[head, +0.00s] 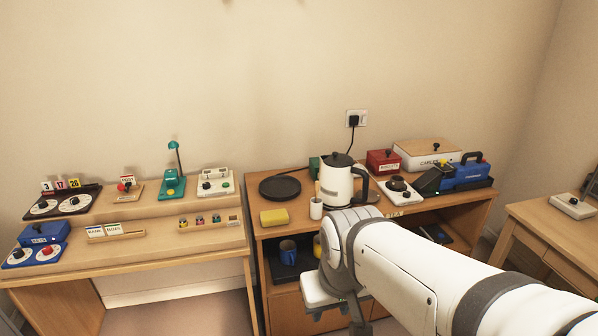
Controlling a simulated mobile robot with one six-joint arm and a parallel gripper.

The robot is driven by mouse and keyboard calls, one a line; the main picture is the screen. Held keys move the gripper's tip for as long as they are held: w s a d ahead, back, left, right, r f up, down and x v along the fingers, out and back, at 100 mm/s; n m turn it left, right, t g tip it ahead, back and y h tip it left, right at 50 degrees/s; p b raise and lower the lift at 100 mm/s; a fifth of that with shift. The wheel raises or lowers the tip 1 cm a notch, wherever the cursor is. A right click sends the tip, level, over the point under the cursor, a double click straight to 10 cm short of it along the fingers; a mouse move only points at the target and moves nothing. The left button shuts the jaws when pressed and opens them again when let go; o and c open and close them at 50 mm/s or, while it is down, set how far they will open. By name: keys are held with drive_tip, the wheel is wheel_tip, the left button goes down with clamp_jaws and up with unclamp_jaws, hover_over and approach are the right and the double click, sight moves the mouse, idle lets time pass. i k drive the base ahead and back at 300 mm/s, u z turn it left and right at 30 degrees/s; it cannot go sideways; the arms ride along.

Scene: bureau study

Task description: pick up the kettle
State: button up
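The kettle (334,186) is white with a black lid and a black handle on its right side. It stands upright on the wooden cabinet (290,218), near the wall. My gripper (338,318) hangs low in front of the cabinet, nearer the camera and below the kettle in the picture. It is apart from the kettle. Its fingers are dark and partly cut off at the bottom edge, so their opening is unclear. My arm hides part of the cabinet front and the top just before the kettle.
A white cup (316,208) stands close in front of the kettle. A black round plate (280,187) and a yellow sponge (274,217) lie to the left. A wall socket (356,118) is behind.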

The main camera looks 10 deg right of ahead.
sight(335, 186)
drive_tip(key=u, duration=3)
drive_tip(key=k, duration=1.65)
drive_tip(key=z, duration=1.8)
drive_tip(key=i, duration=0.95)
drive_tip(key=z, duration=0.1)
